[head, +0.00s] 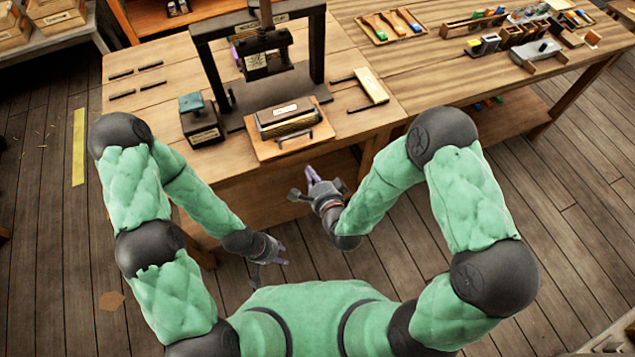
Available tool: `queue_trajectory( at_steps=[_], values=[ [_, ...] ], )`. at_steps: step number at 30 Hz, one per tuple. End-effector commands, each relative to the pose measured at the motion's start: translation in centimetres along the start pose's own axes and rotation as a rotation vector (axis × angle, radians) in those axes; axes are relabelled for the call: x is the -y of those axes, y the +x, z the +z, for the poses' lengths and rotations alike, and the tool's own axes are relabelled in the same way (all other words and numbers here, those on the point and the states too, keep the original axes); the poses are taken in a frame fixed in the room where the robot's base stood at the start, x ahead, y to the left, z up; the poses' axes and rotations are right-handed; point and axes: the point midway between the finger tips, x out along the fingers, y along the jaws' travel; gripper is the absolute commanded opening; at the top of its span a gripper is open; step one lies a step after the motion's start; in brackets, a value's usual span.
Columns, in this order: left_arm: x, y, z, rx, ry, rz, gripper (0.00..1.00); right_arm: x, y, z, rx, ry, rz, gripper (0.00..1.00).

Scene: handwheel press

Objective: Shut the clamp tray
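The clamp tray (260,151) is a light wooden board with a handle (294,142) on its front edge. It sticks out toward me from the dark base of the handwheel press (318,48). A block with a pale label and a stack of pages or layers (290,119) lies on it. My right gripper (302,184) is open and empty, in front of and below the tray handle, apart from it. My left gripper (272,264) is open and empty, lower and further left, clear of the bench. The press's handwheel is out of view above.
A dark green-topped box (199,121) stands left of the press. A pale wooden piece (372,86) lies right of it. A tool tray (376,27) and several small boxes (484,44) are on the right bench.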

Motion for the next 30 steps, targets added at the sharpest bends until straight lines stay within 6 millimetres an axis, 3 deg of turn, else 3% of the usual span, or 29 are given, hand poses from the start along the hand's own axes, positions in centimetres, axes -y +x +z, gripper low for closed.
queue_trajectory(
  at_steps=[6, 12, 30],
  values=[
    [0.3, 0.8, 0.0, 0.0, 0.0, 0.0, 0.4, 0.0, 4.0, 0.0, 0.001, -0.001, -0.002, 0.0],
    [0.4, 1.0, 0.0, 0.0, 0.0, 0.0, 0.4, 0.8, 6.3, 0.0, 0.0, 0.0, 0.0, 0.0],
    [0.5, 1.4, 0.0, 0.0, 0.0, 0.0, 0.4, 1.3, 7.8, 0.0, 0.0, -0.001, -0.001, 0.0]
  ],
)
